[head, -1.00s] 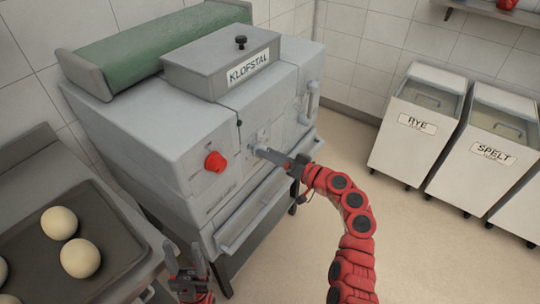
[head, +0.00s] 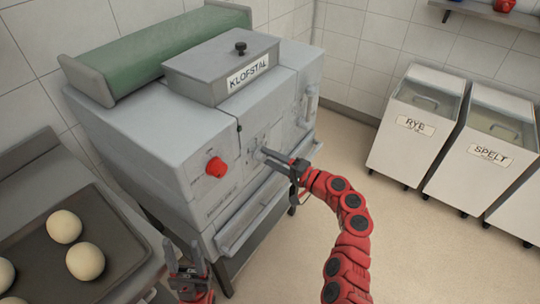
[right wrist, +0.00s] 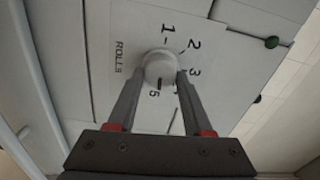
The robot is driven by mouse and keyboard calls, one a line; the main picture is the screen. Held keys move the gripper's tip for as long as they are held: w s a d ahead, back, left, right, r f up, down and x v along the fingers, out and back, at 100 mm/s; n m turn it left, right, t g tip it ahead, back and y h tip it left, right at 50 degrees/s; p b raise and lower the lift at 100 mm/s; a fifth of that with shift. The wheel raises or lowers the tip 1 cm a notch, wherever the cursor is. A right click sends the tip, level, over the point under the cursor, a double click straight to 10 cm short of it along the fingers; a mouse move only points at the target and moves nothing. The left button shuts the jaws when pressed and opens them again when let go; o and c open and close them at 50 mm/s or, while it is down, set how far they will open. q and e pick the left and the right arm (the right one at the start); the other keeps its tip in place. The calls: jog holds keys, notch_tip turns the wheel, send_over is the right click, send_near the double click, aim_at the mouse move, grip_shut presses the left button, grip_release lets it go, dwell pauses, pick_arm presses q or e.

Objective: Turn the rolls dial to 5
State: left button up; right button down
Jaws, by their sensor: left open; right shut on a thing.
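The rolls dial (right wrist: 160,67) is a small pale round knob on a white plate printed ROLLS with the numbers 1, 2, 3 and 5 readable. The 4 is covered by a finger. My right gripper (right wrist: 156,78) is shut on the knob, one finger on each side. I cannot tell for sure which number the knob points to. In the head view my right gripper (head: 264,154) reaches the front of the grey machine (head: 165,140), hiding most of the dial. My left gripper (head: 187,258) is open and empty, low in front of the machine.
A red knob (head: 216,167) sits on the same machine, left of the dial. A dark tray (head: 112,245) with dough balls is at the left. White bins marked RYE (head: 410,145) and SPELT (head: 482,175) stand at the right. The floor between is clear.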

jog(key=shift+m, duration=0.5)
jog(key=shift+c, duration=1.6)
grip_release()
jog(key=shift+d, duration=0.15)
jog(key=b+v, duration=0.2)
jog(key=v, duration=1.5)
jog(key=shift+s, duration=0.1)
